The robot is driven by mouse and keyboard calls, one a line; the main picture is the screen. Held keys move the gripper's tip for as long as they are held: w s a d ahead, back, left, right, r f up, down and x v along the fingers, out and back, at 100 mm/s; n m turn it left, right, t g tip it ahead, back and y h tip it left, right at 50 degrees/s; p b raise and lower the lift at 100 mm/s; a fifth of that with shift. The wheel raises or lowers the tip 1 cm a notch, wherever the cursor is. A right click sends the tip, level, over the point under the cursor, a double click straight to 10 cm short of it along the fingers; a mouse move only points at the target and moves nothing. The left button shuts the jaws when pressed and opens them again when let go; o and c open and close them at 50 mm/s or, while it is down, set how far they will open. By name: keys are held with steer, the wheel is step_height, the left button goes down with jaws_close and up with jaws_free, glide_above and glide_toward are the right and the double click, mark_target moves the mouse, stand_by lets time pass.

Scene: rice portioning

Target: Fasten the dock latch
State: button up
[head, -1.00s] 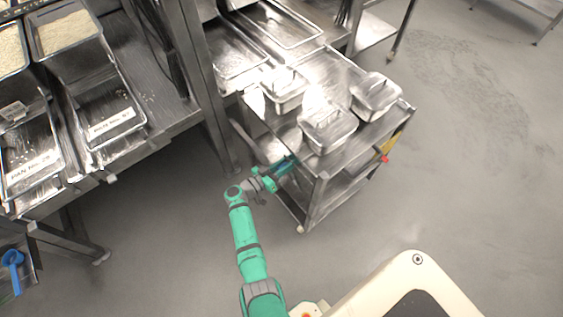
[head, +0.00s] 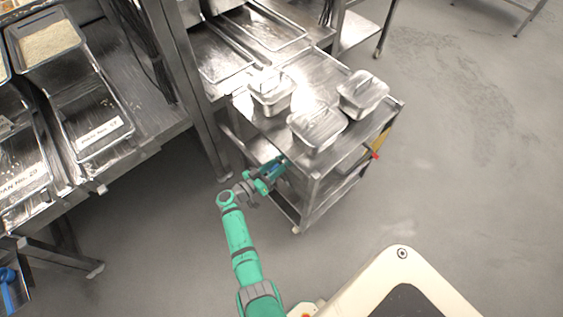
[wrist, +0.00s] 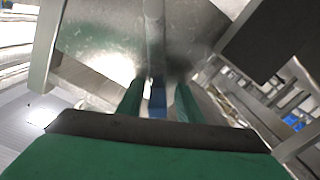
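My gripper (head: 277,165) is at the near left side of a steel cart (head: 312,192), just below its top shelf. In the wrist view the two green fingers (wrist: 159,103) stand apart, with a small blue part (wrist: 158,101) between them. Gaps seem to show on both sides of the blue part, so the fingers look open around it. A grey upright bar (wrist: 154,35) runs above it. I cannot tell for sure whether the blue part is the dock latch. A red piece (head: 375,156) and a yellow strip (head: 384,138) show at the cart's right end.
Three lidded steel pans (head: 316,128) stand on the cart. The cart adjoins a steel counter (head: 225,62) at the back. On the left is a bench with a rice bin (head: 48,44) and labelled trays (head: 92,140). The floor (head: 460,170) to the right is clear.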

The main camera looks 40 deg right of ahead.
steer(key=a, duration=1)
steer(key=shift+s+a, duration=0.15)
steer(key=shift+a, duration=0.15)
